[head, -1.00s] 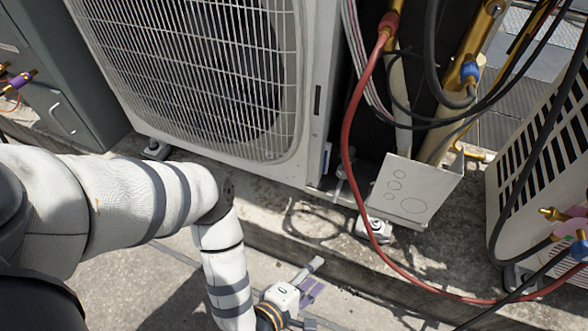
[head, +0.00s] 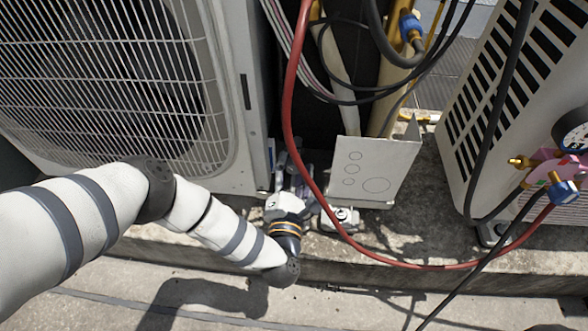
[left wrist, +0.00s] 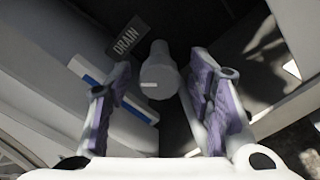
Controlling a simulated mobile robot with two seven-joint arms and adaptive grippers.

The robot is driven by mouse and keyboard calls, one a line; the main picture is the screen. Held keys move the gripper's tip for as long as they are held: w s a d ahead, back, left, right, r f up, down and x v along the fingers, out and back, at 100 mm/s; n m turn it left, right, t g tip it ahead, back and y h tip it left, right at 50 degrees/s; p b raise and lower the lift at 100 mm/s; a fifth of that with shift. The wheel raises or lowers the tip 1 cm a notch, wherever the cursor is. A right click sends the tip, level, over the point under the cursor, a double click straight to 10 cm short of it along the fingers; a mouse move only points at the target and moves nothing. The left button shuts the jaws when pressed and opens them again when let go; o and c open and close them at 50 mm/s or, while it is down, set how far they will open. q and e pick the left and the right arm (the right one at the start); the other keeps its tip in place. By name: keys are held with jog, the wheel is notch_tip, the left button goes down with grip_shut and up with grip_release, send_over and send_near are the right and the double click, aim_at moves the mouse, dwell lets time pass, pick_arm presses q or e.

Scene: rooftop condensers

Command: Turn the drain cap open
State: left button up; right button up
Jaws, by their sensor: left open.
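The drain cap (left wrist: 158,75) is a pale grey round knob with a light mark on its face. In the left wrist view it sits beside a dark label (left wrist: 125,40) reading DRAIN. My left gripper (left wrist: 161,68) is open, its two purple-padded fingers on either side of the cap with gaps showing; I cannot tell how deep the cap is between them. In the head view my left gripper (head: 290,180) is at the lower right corner of the large condenser (head: 115,85); the cap cannot be made out there. My right gripper is not in view.
A red hose (head: 308,170) hangs just right of my gripper and loops along the ledge. A white panel with circles (head: 375,165) and a grey mounting foot (head: 341,218) stand close by. A second condenser (head: 520,120) with a gauge manifold is at the right.

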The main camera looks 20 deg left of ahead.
pick_arm(q)
grip_shut()
jog(key=shift+w+r+m, duration=0.1)
jog(key=shift+m, duration=0.2)
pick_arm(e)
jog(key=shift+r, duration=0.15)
pick_arm(q)
jog(key=m+p, duration=0.1)
jog(key=m, duration=0.2)
jog(key=m+p, duration=0.1)
jog(key=m, duration=0.4)
jog(key=m+p, duration=0.1)
jog(key=m, duration=0.8)
jog(key=shift+p, duration=0.3)
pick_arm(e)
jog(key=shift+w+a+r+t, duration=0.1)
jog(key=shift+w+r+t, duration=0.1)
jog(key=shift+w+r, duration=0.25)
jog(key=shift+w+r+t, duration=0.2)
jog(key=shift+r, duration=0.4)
pick_arm(q)
jog(key=shift+m, duration=0.3)
